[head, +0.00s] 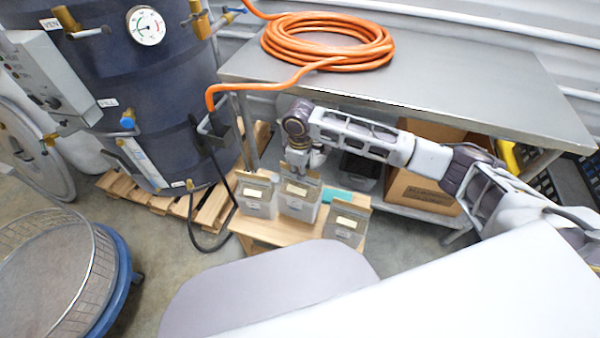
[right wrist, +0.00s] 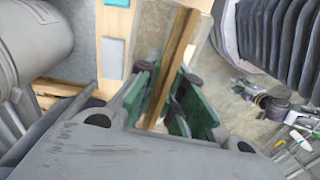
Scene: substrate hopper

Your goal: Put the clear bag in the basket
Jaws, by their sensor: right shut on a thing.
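Three pale-grey bags with tan top strips and cream labels are grouped at the low wooden board: a left bag (head: 256,204), a middle bag (head: 298,207) and a right bag (head: 342,232). I cannot tell from their look which is the clear one. My right gripper (head: 299,168) points down over the middle bag, shut on its top strip. In the right wrist view the tan strip (right wrist: 172,65) runs between the green finger pads. The round wire basket (head: 92,262) stands at the lower left. My left gripper is not in view.
The basket sits on a blue wheeled base (head: 122,285). A dark tank (head: 150,85) on a wooden pallet (head: 208,208) stands behind. A metal table (head: 450,85) carries a coiled orange hose (head: 325,50). A black cable (head: 193,225) hangs left of the bags. Bare floor lies between board and basket.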

